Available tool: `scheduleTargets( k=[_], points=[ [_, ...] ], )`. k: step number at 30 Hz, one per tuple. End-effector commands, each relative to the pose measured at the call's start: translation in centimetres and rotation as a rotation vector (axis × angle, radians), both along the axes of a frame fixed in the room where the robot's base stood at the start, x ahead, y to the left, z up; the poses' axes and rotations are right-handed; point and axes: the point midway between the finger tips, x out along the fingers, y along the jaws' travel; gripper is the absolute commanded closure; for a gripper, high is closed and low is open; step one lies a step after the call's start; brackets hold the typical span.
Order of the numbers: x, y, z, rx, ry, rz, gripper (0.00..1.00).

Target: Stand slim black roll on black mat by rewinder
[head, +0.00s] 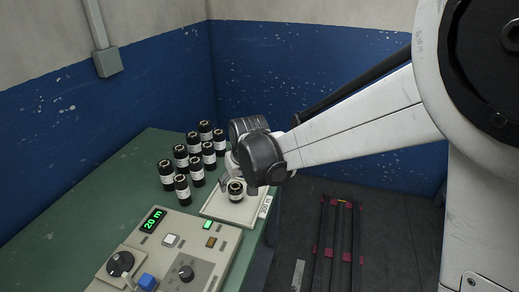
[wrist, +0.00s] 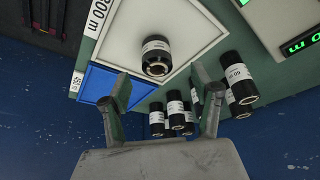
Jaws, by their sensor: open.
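Several black rolls with white labels stand grouped on the green table, such as one in front (head: 182,188) and one at the back (head: 205,131). I cannot tell which is the slim one. A short black roll (head: 236,190) stands on a white-edged pad (head: 251,209); both also show in the wrist view, roll (wrist: 155,60) and pad (wrist: 122,40). My gripper (head: 230,165) is above and beside that pad. In the wrist view my gripper (wrist: 163,95) has its fingers wide apart with nothing held. I cannot make out a black mat.
A control panel (head: 190,246) with a green "20 m" display (head: 153,220) stands at the table's front. A blue pad (wrist: 94,82) lies beside the white one. A dark rack with red tags (head: 338,240) is low at the right.

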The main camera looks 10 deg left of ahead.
Motion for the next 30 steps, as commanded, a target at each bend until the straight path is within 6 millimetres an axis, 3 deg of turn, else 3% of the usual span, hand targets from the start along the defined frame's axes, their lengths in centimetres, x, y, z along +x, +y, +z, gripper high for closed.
scheduleTargets(
  k=[3, 13, 22, 30],
  points=[
    [0.6, 0.4, -1.7, 0.0, 0.0, 0.0, 0.4],
    [1.3, 0.8, -3.5, 0.0, 0.0, -0.001, 0.4],
    [2.9, 1.5, -6.9, 0.0, 0.0, 0.0, 0.4],
    [3.2, 1.6, -7.6, 0.0, 0.0, 0.0, 0.4]
  ],
)
